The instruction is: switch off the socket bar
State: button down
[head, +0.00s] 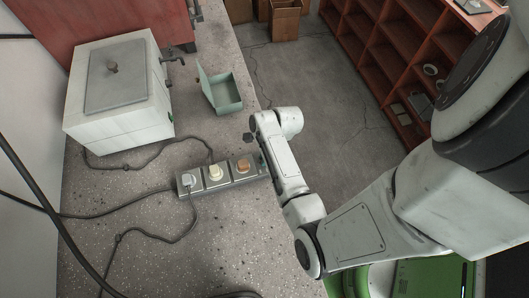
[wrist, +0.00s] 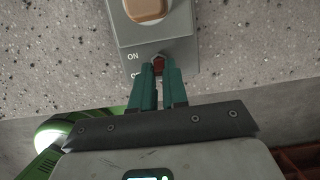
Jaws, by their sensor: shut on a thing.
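The socket bar (head: 203,186) is a grey strip lying on the concrete bench, with a white, a cream and an orange-brown plug in it. In the wrist view its end (wrist: 184,50) shows a printed "ON" and, lower, a partly hidden second label. A small red switch (wrist: 158,61) sits in this end, closer to the "ON" mark. My gripper (wrist: 159,72) has its teal fingers closed around the switch. The fingers cover part of the switch and its slot. In the head view my gripper (head: 263,161) is at the bar's right end, largely hidden by my arm.
A white box with a grey lid (head: 118,120) stands at the left of the bench (head: 150,240). An open green-grey box (head: 222,95) lies behind the bar. Dark cables (head: 150,160) run across the bench. Red shelving (head: 385,75) stands beyond the floor.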

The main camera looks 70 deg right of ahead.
jog(key=shift+d, duration=0.1)
dwell(0.6)
jog(key=c, duration=1.1)
grip_release()
jog(key=shift+c, duration=0.2)
jog(key=shift+r, duration=0.1)
jog(key=v, duration=1)
jog(key=shift+s+r, duration=0.25)
jog(key=shift+s, duration=0.05)
jog(key=shift+d, duration=0.15)
jog(key=s+a+n+h+b, duration=0.1)
jog(key=a+n, duration=0.5)
jog(key=n, duration=0.8)
jog(key=s+a+n+g+h+b, duration=0.1)
jog(key=a+n+b, duration=0.3)
jog(key=n, duration=0.9)
jog(key=s+a, duration=0.1)
jog(key=a, duration=0.2)
jog(key=shift+n+g, duration=0.3)
jog(key=shift+n, duration=0.1)
